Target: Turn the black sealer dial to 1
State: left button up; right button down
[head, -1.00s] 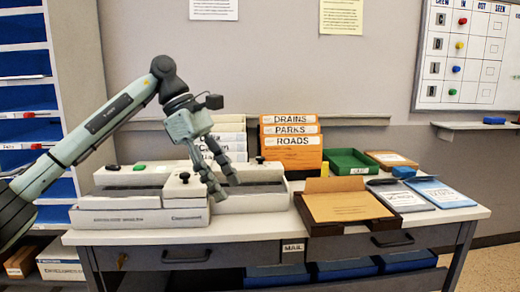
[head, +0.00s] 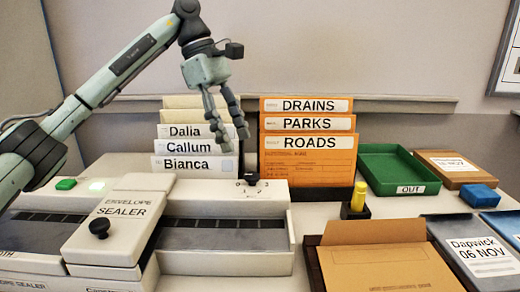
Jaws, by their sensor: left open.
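The envelope sealer (head: 125,205) is a pale box with a lid labelled ENVELOPE SEALER. The small black dial (head: 250,179) sits on the sealer's back panel, right of the lid, with small scale marks beside it; its setting is too small to read. A larger round black knob (head: 99,228) is on the lid. My left gripper (head: 232,143) is open and empty, fingers pointing down, in front of the name folders. In the picture its fingertips show above and slightly left of the dial, apart from it. My right gripper is not in view.
Name folders (head: 190,146) and orange folders (head: 308,162) stand behind the sealer. A green OUT tray (head: 399,165), a yellow stick in a black holder (head: 357,200), a brown tray (head: 312,262) and a clipboard (head: 475,250) fill the right. A green button (head: 66,184) is at left.

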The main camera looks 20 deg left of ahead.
aim_at(251, 175)
pick_arm(q)
jog(key=x, duration=0.3)
jog(key=shift+w+d+f, duration=0.1)
jog(key=shift+d+f, duration=0.05)
jog(key=x, duration=0.3)
jog(key=shift+f, duration=0.2)
jog(key=shift+d+f, duration=0.25)
jog(key=shift+f, duration=0.1)
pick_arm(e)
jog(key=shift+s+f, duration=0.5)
pick_arm(q)
jog(key=shift+c, duration=0.6)
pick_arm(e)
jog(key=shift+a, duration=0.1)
pick_arm(q)
grip_shut()
